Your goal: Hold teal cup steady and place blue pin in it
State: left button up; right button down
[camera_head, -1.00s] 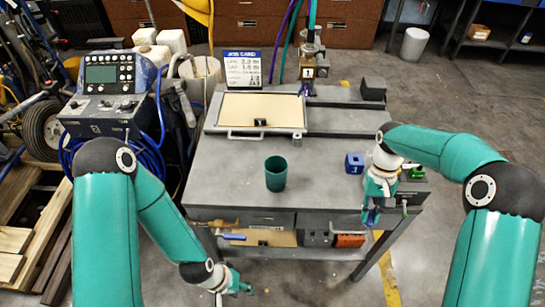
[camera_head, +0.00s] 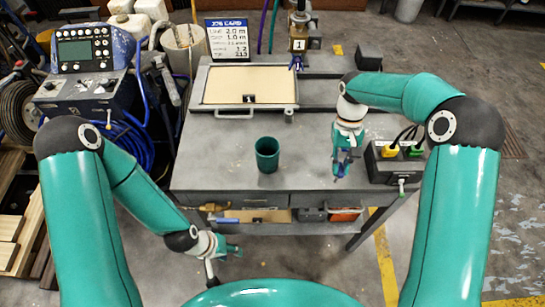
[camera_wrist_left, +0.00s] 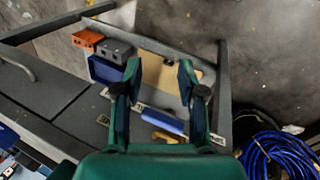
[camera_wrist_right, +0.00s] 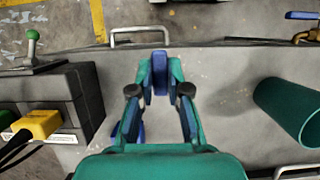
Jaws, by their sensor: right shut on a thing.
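The teal cup (camera_head: 267,154) stands upright and appears empty on the grey table, and it also shows at the right of the right wrist view (camera_wrist_right: 292,110). My right gripper (camera_head: 340,172) is shut over the table, to the right of the cup and apart from it. My left gripper (camera_head: 236,249) is open and empty, low in front of the table and away from the cup. In the left wrist view its fingers (camera_wrist_left: 160,72) are spread.
A black box (camera_head: 395,165) with yellow and green plugs stands right of my right gripper. A blue block (camera_wrist_right: 128,132) lies partly hidden behind that gripper. An open shelf (camera_head: 265,215) under the tabletop holds a blue cylinder (camera_wrist_left: 160,120). The table between cup and right gripper is clear.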

notch_tip(320, 180, up, 6)
jog(key=p, duration=0.5)
jog(key=shift+f, duration=0.2)
